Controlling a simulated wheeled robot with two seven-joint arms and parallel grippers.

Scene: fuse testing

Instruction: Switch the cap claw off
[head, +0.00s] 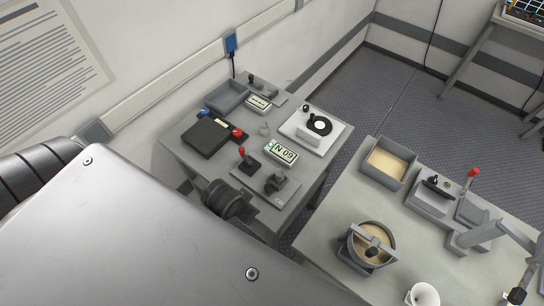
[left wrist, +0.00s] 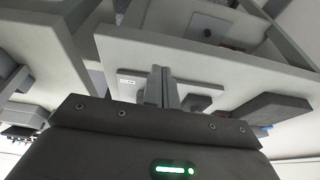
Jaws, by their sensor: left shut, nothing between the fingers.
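I cannot tell for certain which device is the cap claw. On the left table a small dark base carries a red-knobbed lever (head: 243,153), standing up, and a dark clamp-like fixture (head: 275,183) sits just right of it. On the right table a grey device (head: 433,194) has a second red-tipped lever (head: 471,176) at its right. My left gripper (left wrist: 163,72) is shut and empty in the left wrist view, with grey panels and table-like surfaces beyond it.
The left table (head: 180,150) holds a black box with a red button (head: 208,138), a grey tray (head: 227,96), an N 09 display (head: 281,152) and a white dial device (head: 315,128). The right table holds a sand-coloured bin (head: 388,163) and a round pot (head: 372,243).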

